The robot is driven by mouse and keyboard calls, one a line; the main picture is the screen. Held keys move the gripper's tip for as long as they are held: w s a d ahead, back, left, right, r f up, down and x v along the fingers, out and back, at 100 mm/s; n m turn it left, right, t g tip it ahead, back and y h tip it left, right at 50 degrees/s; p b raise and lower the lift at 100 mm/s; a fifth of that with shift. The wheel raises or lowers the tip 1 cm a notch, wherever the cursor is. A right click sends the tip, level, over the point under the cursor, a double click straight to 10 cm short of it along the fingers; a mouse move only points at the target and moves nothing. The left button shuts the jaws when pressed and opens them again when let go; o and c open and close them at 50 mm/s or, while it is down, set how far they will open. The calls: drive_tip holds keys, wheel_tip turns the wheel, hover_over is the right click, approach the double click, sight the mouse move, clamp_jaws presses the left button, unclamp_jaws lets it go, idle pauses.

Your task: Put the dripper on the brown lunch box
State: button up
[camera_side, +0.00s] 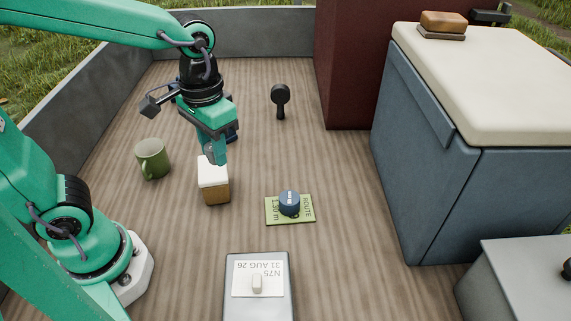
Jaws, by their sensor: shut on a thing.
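A small block-shaped box with a white top and a tan-brown body (216,191) stands on the wooden floor left of centre. It is the likeliest brown lunch box. My gripper (214,154) points down right over its white top, with its fingers close together.
A green mug (152,159) stands to the left. A blue round object (289,203) sits on a green card (304,216). A dark paddle-shaped object (281,97) is behind. A labelled grey box (258,262) is in front. A blue-grey chest (420,160) blocks the right.

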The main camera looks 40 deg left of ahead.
drive_tip(key=shift+s+d+r, duration=0.15)
drive_tip(key=shift+s, duration=0.1)
hover_over(212, 167)
wheel_tip(212, 167, down, 7)
drive_tip(key=shift+f, duration=0.1)
idle(0.4)
drive_tip(key=shift+f, duration=1.95)
drive_tip(key=shift+f, duration=0.1)
